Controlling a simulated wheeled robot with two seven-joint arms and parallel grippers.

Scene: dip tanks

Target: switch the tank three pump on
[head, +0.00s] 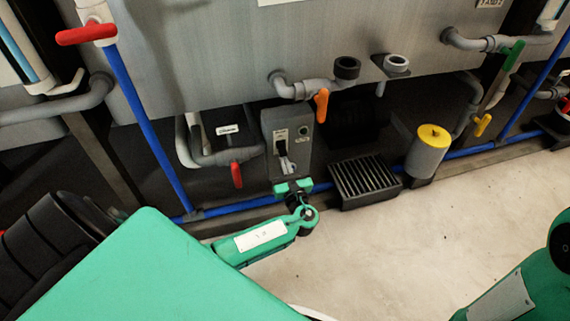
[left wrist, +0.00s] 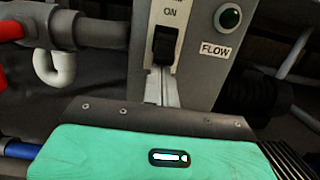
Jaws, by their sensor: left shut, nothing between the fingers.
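A grey pump switch box (head: 302,150) stands below the tank, near the middle of the head view. Its black switch (head: 281,144) sits on a pale plate; in the left wrist view the switch (left wrist: 164,46) is right under the word ON. A dark green round lamp (left wrist: 229,17) marked FLOW is beside it and looks unlit. My left gripper (head: 287,164) is shut and empty in front of the box. In the left wrist view its fingertips (left wrist: 161,78) are just below the switch; I cannot tell whether they touch it. My right gripper is out of view.
An orange-handled valve (head: 321,105) is right of the box, and a red-handled valve (head: 236,174) is left of it. A black grate (head: 365,181) and a yellow-topped grey cylinder (head: 428,155) stand to the right. A blue pipe (head: 145,125) runs down at left. The floor in front is clear.

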